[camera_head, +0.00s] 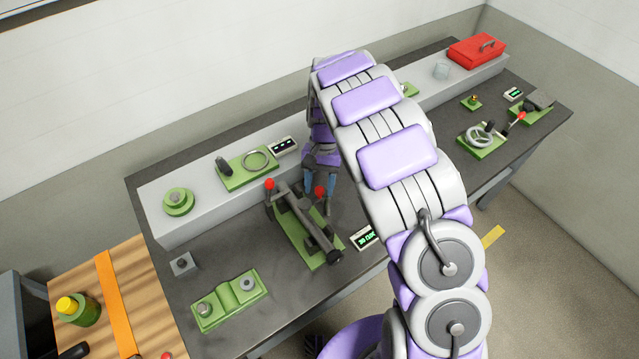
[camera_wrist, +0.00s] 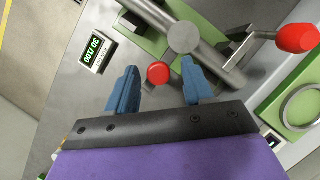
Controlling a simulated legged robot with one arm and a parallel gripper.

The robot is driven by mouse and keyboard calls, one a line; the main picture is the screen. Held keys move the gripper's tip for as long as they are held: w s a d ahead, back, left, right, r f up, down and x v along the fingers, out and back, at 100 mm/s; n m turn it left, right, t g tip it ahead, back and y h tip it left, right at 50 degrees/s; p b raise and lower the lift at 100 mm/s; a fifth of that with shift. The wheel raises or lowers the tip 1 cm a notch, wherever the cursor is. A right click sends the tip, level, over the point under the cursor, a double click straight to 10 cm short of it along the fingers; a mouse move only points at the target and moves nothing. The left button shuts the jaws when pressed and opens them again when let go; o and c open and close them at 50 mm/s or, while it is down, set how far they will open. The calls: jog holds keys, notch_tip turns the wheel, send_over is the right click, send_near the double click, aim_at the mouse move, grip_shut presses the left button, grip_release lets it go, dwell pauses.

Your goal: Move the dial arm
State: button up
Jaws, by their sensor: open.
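A green-based mechanism (camera_head: 318,254) with a dark grey bar lies across the middle of the bench. I take this as the dial arm device, though several devices have levers. One red knob (camera_head: 320,192) shows just by my gripper (camera_head: 322,190); a second red knob (camera_head: 268,184) stands at the left end. In the wrist view the near red knob (camera_wrist: 158,74) lies between the two blue fingertips of my gripper (camera_wrist: 160,84), with gaps on both sides. The fingers are open. The other red knob (camera_wrist: 297,38) sits on a rod at the right. Contact cannot be told.
A small display (camera_head: 364,236) with green digits stands beside the mechanism. A grey raised shelf (camera_head: 220,190) behind holds a green plate with a ring (camera_head: 250,166). A green block (camera_head: 230,300) is front left. A handwheel (camera_head: 480,136) and red box (camera_head: 476,50) are far right.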

jog(key=shift+c, duration=0.5)
grip_shut()
